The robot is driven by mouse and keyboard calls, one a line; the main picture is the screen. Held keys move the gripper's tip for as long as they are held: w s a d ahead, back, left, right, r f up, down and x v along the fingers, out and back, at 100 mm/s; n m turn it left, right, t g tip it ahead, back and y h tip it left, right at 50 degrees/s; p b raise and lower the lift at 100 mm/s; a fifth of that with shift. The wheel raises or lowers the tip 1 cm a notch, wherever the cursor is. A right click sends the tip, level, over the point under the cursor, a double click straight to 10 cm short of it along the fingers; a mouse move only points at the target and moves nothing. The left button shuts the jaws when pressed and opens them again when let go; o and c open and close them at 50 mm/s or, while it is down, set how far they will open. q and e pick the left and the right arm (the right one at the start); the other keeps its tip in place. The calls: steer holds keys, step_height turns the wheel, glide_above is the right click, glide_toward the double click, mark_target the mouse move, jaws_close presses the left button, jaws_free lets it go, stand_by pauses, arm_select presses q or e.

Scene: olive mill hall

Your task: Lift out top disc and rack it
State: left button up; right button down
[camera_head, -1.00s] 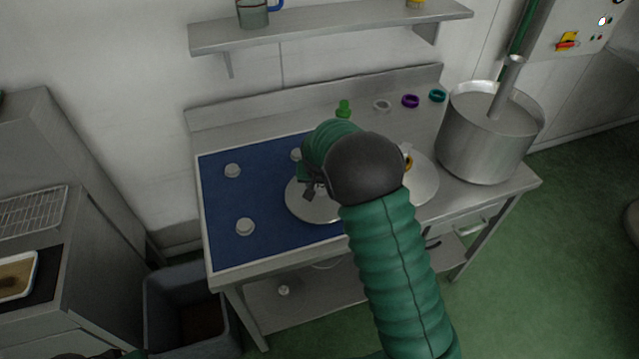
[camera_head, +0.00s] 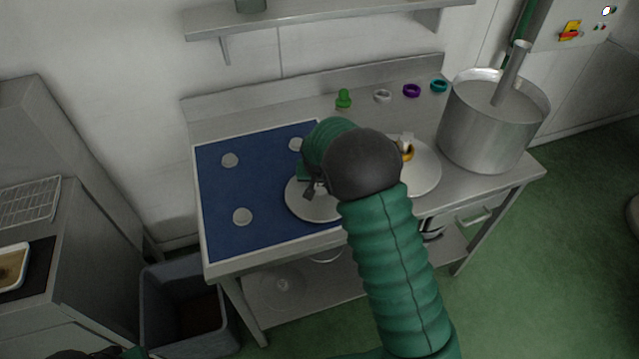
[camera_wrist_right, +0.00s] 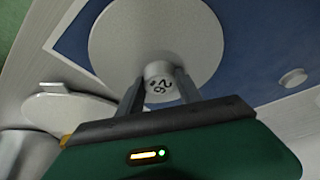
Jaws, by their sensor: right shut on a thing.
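My right gripper (camera_wrist_right: 160,90) is shut on the knob (camera_wrist_right: 159,75) of a round pale disc. Dark marks, perhaps a number, show on the knob. The disc (camera_wrist_right: 115,38) lies flat over the blue mat; it also shows in the head view (camera_head: 313,210), partly behind my right wrist. I cannot tell whether it touches the mat. A second pale round disc or plate (camera_head: 425,175) sits right of my wrist, with a yellow-orange ring (camera_head: 408,154) near its middle.
The blue mat (camera_head: 265,185) has several pale round knobs (camera_head: 242,216) on it. A steel pot (camera_head: 485,135) stands at the table's right end. A green piece (camera_head: 343,98) and several rings (camera_head: 411,90) lie along the back. A grey bin (camera_head: 180,310) stands at the lower left.

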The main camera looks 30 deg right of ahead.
steer(key=shift+f, duration=0.3)
steer(key=c, duration=0.7)
jaws_free()
steer(key=shift+f, duration=0.1)
steer(key=v, duration=1.6)
steer(key=shift+s+a+r, duration=0.1)
steer(key=shift+a+r, duration=0.05)
steer(key=shift+r, duration=0.25)
